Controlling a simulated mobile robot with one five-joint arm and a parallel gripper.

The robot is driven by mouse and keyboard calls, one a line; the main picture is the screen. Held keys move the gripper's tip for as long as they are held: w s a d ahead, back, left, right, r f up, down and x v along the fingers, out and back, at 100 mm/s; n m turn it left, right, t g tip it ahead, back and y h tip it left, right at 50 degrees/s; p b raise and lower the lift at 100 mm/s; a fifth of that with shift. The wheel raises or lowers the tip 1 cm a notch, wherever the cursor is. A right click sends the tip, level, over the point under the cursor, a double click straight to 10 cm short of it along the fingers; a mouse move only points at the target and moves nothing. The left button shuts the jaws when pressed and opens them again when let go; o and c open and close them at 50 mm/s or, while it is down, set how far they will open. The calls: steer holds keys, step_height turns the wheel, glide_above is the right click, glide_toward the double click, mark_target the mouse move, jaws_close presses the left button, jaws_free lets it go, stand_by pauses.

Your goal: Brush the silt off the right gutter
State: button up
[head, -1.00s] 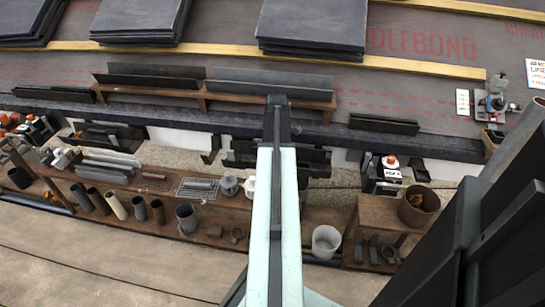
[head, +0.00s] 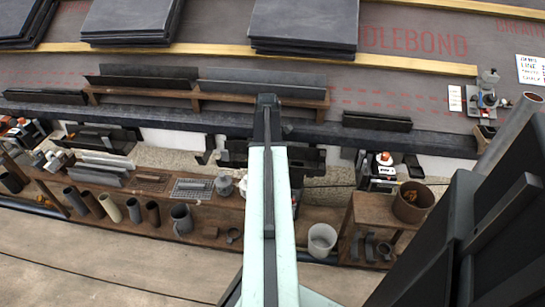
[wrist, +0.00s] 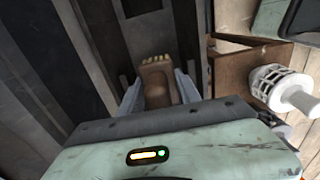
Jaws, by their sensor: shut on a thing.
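My gripper (wrist: 158,95) is shut on a brown brush (wrist: 156,84) with pale yellow bristle tufts at its far end, in the wrist view. Beyond the bristles is a dark grey channel-like surface (wrist: 142,8); I cannot tell whether the bristles touch it. In the head view my arm hides the gripper and brush. A short dark gutter section (head: 305,158) hangs below the eave behind my arm, and another (head: 97,135) hangs further left. No silt can be made out.
Slate stacks (head: 305,28) lie on the roof above a timber batten. A low wooden bench (head: 385,212) with a brown bucket (head: 412,202) stands right. The plank floor in front is clear.

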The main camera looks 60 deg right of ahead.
steer(key=shift+w+a, duration=0.6)
steer(key=shift+w, duration=1.05)
steer(key=shift+w+a, duration=0.55)
steer(key=shift+w, duration=1.05)
steer(key=shift+w+a, duration=0.6)
steer(key=shift+w, duration=1.05)
step_height(320, 180, up, 6)
steer(key=p, duration=0.6)
step_height(320, 180, up, 3)
steer(key=p, duration=0.3)
steer(key=shift+r, duration=0.1)
